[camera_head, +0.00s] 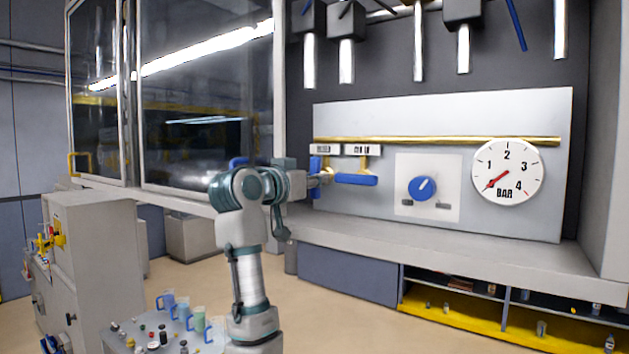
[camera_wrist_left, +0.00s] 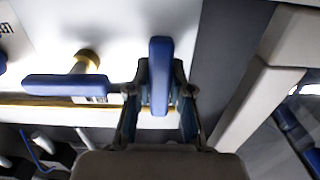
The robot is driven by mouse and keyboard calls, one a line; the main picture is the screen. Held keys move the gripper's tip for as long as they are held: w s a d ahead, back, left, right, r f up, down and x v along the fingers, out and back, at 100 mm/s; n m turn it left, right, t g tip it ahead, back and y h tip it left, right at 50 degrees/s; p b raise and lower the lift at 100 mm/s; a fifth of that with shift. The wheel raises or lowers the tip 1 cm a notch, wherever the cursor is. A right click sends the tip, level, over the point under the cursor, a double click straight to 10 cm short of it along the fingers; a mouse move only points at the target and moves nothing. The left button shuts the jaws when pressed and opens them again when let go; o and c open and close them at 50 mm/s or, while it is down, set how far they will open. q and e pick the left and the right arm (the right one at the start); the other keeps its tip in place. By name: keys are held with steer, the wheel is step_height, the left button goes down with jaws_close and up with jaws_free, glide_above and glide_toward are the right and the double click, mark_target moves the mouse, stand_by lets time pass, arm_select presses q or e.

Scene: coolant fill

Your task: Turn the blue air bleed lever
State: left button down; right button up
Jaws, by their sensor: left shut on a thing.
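Two blue levers are on the light wall panel (camera_head: 450,130). The left lever (camera_head: 316,163) stands upright, and the right lever (camera_head: 356,180) lies level on a brass stem. The small labels above them are too blurred to read, so I cannot tell which is the air bleed lever. My left gripper (camera_head: 320,181) is at the upright lever. In the left wrist view, its fingers (camera_wrist_left: 158,95) are shut on the upright blue lever (camera_wrist_left: 159,60), one on each side. The level lever (camera_wrist_left: 66,84) is beside them, apart from the fingers. My right gripper is out of view.
A blue dial knob (camera_head: 422,188) and a round BAR gauge (camera_head: 507,171) are further right on the panel. A grey ledge (camera_head: 440,252) runs below. A glass-doored cabinet (camera_head: 205,100) is left of the panel. A cart top with cups (camera_head: 198,318) is at the lower left.

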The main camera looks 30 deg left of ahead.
arm_select(q)
steer(key=c, duration=1.2)
jaws_free()
steer(key=shift+c, duration=0.2)
steer(key=shift+o, duration=1)
steer(key=shift+w, duration=0.25)
steer(key=shift+s+a, duration=0.1)
steer(key=shift+s, duration=0.25)
steer(key=s+a, duration=0.1)
steer(key=s, duration=1)
steer(key=shift+f, duration=0.15)
